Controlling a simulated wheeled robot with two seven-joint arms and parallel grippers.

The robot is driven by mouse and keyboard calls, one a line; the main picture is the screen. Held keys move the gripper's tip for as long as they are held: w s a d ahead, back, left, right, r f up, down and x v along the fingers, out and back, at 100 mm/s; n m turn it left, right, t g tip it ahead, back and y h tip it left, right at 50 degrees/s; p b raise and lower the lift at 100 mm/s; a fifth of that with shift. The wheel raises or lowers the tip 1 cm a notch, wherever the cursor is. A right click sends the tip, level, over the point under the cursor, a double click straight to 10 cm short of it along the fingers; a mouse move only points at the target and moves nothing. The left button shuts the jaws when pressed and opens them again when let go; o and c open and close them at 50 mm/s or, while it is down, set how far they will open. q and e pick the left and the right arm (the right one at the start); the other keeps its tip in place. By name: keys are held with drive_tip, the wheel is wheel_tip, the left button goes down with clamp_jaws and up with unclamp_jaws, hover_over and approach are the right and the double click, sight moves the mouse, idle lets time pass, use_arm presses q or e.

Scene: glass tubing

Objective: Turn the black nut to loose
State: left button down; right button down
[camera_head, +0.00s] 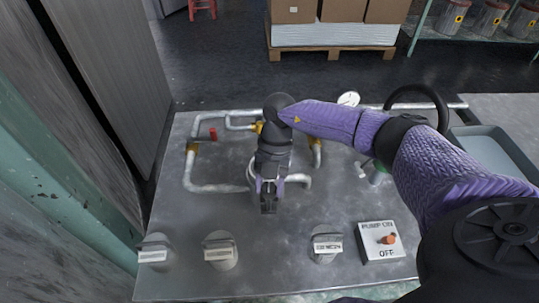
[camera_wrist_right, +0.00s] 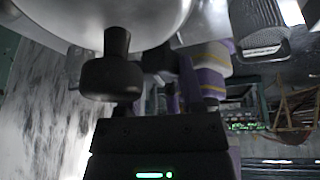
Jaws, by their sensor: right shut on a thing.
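My right gripper (camera_head: 268,188) reaches down over the middle of the grey metal bench. Its fingers are closed at the pipework, beside the bent end of a pale glass-like pipe (camera_head: 298,181). The gripper is shut on the black nut, which its fingers and wrist mostly hide in the head view. In the right wrist view, the dark gripper body (camera_wrist_right: 160,145) fills the bottom, and a black rounded part on a short stem (camera_wrist_right: 112,75) shows above it. I cannot tell whether that part is the nut. My left gripper is not in view.
Three labelled knobs (camera_head: 154,252) (camera_head: 220,250) (camera_head: 325,244) line the bench's (camera_head: 265,270) front. A pump switch box (camera_head: 381,241) stands at front right. A black handwheel (camera_head: 418,92), gauge (camera_head: 349,98) and grey tray (camera_head: 492,150) are right.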

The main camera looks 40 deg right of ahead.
drive_tip(key=shift+n, duration=0.3)
drive_tip(key=shift+n+g, duration=0.3)
drive_tip(key=shift+n, duration=0.2)
drive_tip(key=shift+w+n+h, duration=0.1)
drive_tip(key=shift+n+h, duration=0.4)
drive_tip(key=shift+n, duration=0.7)
drive_tip(key=shift+n+g+h, duration=0.4)
drive_tip(key=shift+n+h, duration=0.1)
drive_tip(key=shift+n, duration=0.7)
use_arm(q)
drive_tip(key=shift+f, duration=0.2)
use_arm(e)
drive_tip(key=shift+a+n, duration=0.1)
drive_tip(key=shift+n, duration=0.2)
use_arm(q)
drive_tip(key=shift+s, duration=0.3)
use_arm(e)
drive_tip(key=shift+n, duration=0.3)
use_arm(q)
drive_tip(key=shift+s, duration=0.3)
